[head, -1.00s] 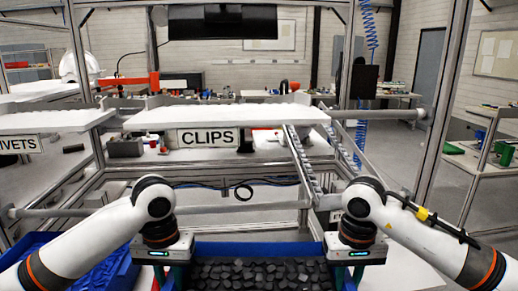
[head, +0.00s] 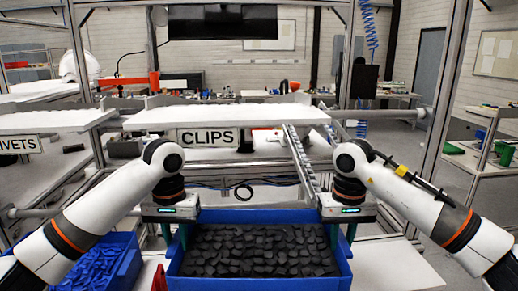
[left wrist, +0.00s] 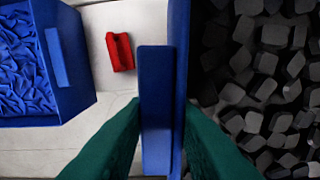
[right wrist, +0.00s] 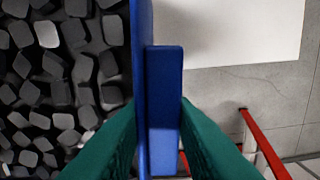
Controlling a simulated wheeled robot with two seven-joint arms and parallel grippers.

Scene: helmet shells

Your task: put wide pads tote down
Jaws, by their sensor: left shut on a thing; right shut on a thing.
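The wide pads tote is a blue open box (head: 260,284) full of dark grey pads (head: 258,250), low in the middle of the head view. My left gripper (head: 176,238) is shut on its left wall; in the left wrist view the green fingers lie either side of the blue wall (left wrist: 156,110). My right gripper (head: 344,236) is shut on its right wall, and the right wrist view shows that blue wall (right wrist: 164,100) between the fingers. The tote looks level. Whether its underside touches a surface is hidden.
A blue tote of blue parts (head: 100,268) stands left of the held tote. A small red piece (left wrist: 120,52) lies on the pale surface between them. A shelf labelled CLIPS (head: 209,137) is ahead. A pale surface (head: 390,265) is clear at the right.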

